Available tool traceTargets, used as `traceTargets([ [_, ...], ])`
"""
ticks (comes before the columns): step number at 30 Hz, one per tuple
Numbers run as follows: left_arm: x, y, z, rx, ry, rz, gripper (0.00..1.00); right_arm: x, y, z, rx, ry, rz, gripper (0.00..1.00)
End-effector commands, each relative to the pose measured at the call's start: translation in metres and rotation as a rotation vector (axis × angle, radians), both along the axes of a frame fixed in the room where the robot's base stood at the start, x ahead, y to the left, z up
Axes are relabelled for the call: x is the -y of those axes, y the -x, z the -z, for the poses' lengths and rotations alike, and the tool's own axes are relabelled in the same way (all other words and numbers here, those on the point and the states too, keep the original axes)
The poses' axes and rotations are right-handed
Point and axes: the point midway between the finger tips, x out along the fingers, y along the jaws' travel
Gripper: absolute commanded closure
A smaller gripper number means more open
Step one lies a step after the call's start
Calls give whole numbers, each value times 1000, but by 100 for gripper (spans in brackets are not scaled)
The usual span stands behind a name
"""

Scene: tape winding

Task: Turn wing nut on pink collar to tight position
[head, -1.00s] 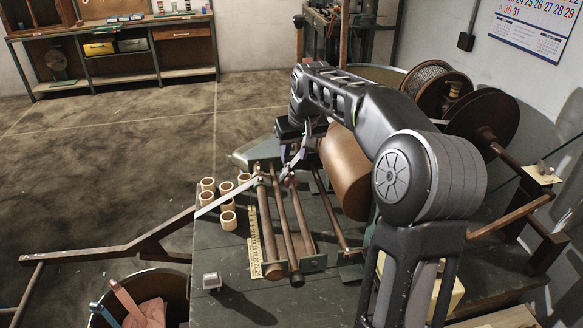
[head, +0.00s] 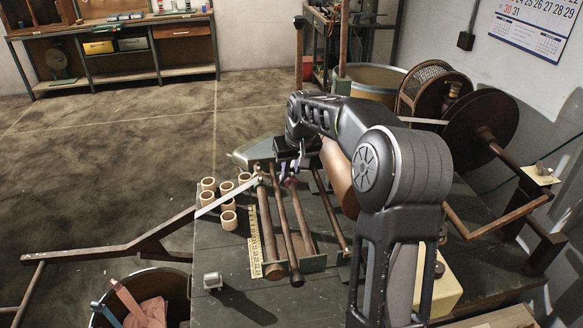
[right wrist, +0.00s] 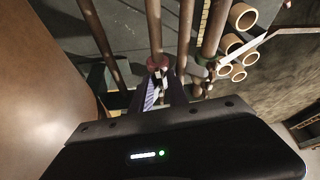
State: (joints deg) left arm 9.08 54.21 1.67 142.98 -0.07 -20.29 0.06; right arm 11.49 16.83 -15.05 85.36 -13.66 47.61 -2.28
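The pink collar (right wrist: 157,62) sits around the middle one of the brown rods in the right wrist view. It is small in the head view (head: 290,184), partly covered by my right gripper. My right gripper (head: 289,172) points down at the collar. In the right wrist view its two fingertips (right wrist: 162,80) are a little apart, close beside the collar's near side. A small pale part shows between the fingers, perhaps the wing nut. Its shape and angle are too small to tell, and I cannot tell whether the fingers touch it. My left gripper is in neither view.
Parallel rods (head: 268,235) lie beside a yellow ruler (head: 255,240) on the dark bench. Several cardboard rings (head: 228,220) and a pale strip (head: 225,196) are to their left. A large brown roll (head: 337,170) stands close on the right, partly behind my arm.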

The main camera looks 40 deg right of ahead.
Motion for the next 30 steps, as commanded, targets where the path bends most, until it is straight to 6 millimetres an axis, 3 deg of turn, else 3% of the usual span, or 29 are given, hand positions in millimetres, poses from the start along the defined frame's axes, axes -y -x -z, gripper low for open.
traceTargets([
  [7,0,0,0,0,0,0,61,0,0,0,0,0,0,100],
  [19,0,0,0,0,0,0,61,0,0,0,0,0,7,100],
  [30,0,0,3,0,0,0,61,-1,-1,0,2,0,173,100],
])
